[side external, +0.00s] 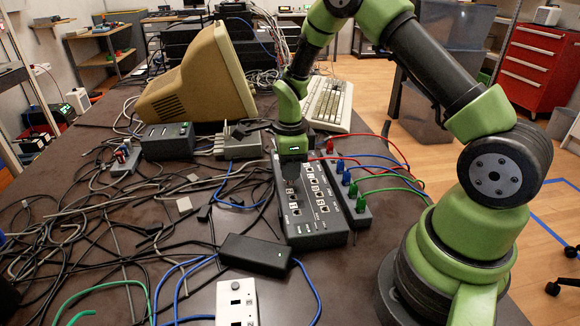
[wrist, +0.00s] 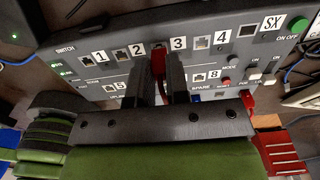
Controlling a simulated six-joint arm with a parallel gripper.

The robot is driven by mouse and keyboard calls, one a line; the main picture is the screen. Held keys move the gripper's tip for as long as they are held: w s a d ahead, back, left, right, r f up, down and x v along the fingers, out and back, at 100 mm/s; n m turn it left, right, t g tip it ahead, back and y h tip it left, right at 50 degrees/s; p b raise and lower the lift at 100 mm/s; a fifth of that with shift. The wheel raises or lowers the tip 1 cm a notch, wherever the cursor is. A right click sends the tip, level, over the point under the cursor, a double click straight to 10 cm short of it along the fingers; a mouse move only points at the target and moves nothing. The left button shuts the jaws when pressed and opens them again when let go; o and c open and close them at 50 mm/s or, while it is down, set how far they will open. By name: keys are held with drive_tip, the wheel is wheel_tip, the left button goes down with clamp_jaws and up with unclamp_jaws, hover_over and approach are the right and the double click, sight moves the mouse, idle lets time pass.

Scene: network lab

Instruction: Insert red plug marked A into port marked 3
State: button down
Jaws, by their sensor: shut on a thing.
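My gripper (wrist: 160,75) is shut on a red plug (wrist: 158,60), which shows between its two dark fingers in the wrist view. The marking on the plug cannot be read. The plug's far end is at the port just left of the label 3 (wrist: 178,43) on the dark switch (wrist: 65,67). The fingers hide much of the plug, and I cannot tell how deep it sits. In the side view my gripper (side external: 292,180) points down over the switch (side external: 318,228), and a red cable (side external: 322,159) runs from it to the right. The plug itself is hidden there.
A dark holder (side external: 362,216) with red, blue and green plugs stands right of the switch. A black power brick (side external: 255,254) and a white box (side external: 236,300) lie in front. Tangled cables cover the left; a beige monitor (side external: 200,80) and keyboard (side external: 328,104) stand behind.

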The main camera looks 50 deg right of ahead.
drive_tip(key=shift+f, duration=0.3)
drive_tip(key=c, duration=1)
unclamp_jaws()
drive_tip(key=shift+c, duration=0.2)
drive_tip(key=shift+r, duration=0.1)
wheel_tip(320, 180, up, 10)
drive_tip(key=shift+f, duration=0.1)
drive_tip(key=s+a+r+n+t, duration=0.2)
drive_tip(key=s+a+r+n, duration=0.2)
drive_tip(key=r+n, duration=0.4)
drive_tip(key=s+a+r+n+t+y, duration=0.1)
drive_tip(key=s+a+r+n+t, duration=0.1)
drive_tip(key=s+n, duration=0.5)
drive_tip(key=s+a+r+n+t+y, duration=0.1)
drive_tip(key=s+a+r+n+t, duration=0.2)
drive_tip(key=s+n, duration=0.4)
wheel_tip(320, 180, up, 2)
drive_tip(key=shift+s+a+r+n, duration=0.1)
drive_tip(key=shift+s+a+n, duration=0.2)
drive_tip(key=shift+a+n, duration=0.35)
